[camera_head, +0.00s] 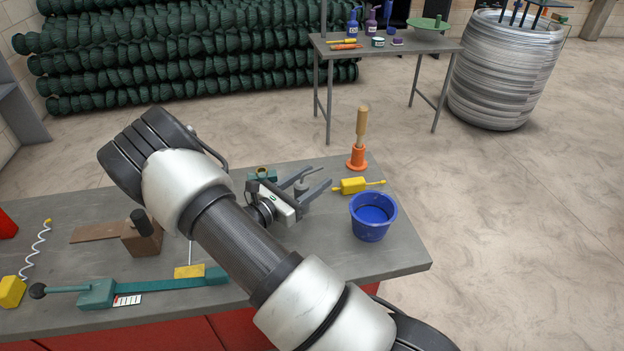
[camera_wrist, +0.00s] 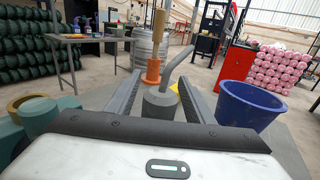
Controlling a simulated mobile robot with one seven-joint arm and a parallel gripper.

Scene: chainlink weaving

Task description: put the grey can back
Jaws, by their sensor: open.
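The grey can (camera_head: 301,188) is small and has a long slanting spout. It stands on the near workbench (camera_head: 405,255), and in the wrist view (camera_wrist: 159,104) it sits upright between my fingers. My gripper (camera_head: 318,176) is low over the bench and open, with one finger on each side of the can. In the wrist view my gripper (camera_wrist: 160,80) shows a gap between the can and each finger. The can's lower part is hidden behind the gripper's front edge.
A blue bucket (camera_head: 372,229) stands right of my gripper. A yellow tool (camera_head: 352,186) and an orange-based wooden-handled tool (camera_head: 357,160) are beyond the fingertips. A teal piece with a ring (camera_head: 262,173) is close on the left. The bench's front-right corner is clear.

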